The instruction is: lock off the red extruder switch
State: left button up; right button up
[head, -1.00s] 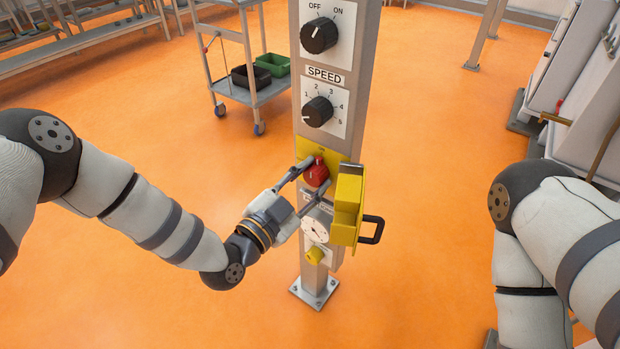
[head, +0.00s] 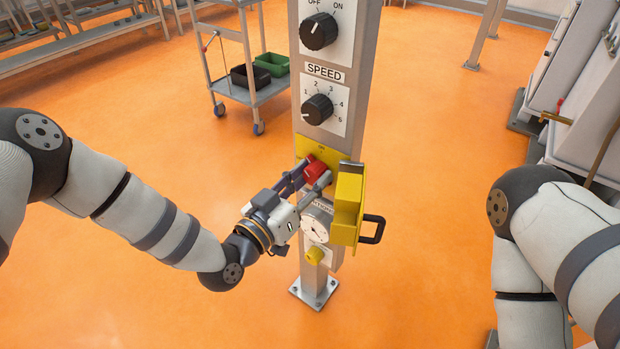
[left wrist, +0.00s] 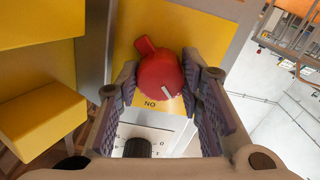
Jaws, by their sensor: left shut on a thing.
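The red switch knob (head: 315,168) sits on a yellow plate (head: 345,158) on the grey post. In the left wrist view the red knob (left wrist: 158,80) shows a white pointer line and a raised tab, with the "ON" lettering upside down beside it. My left gripper (head: 311,177) is shut on the knob, one finger on each side. A yellow cover (head: 348,205) stands swung open to the right of the knob, with a black loop handle (head: 373,229). The cover also shows at the left of the left wrist view (left wrist: 40,115). My right gripper is out of view.
Above the switch are a black SPEED dial (head: 317,108) and a black OFF/ON knob (head: 318,31). A trolley (head: 250,92) stands behind left. The orange floor around the post is clear.

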pick_arm(q)
jog(key=n, duration=0.4)
jog(key=shift+n+b, duration=0.3)
jog(key=shift+b, duration=0.1)
jog(key=shift+w+r+n+b, duration=0.15)
jog(key=shift+n+b, duration=0.25)
jog(key=shift+n, duration=1.5)
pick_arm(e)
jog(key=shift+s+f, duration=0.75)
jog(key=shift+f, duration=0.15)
pick_arm(q)
jog(key=shift+a, duration=0.1)
jog(key=o, duration=1.2)
jog(key=shift+c, duration=0.2)
jog(key=v, duration=1.2)
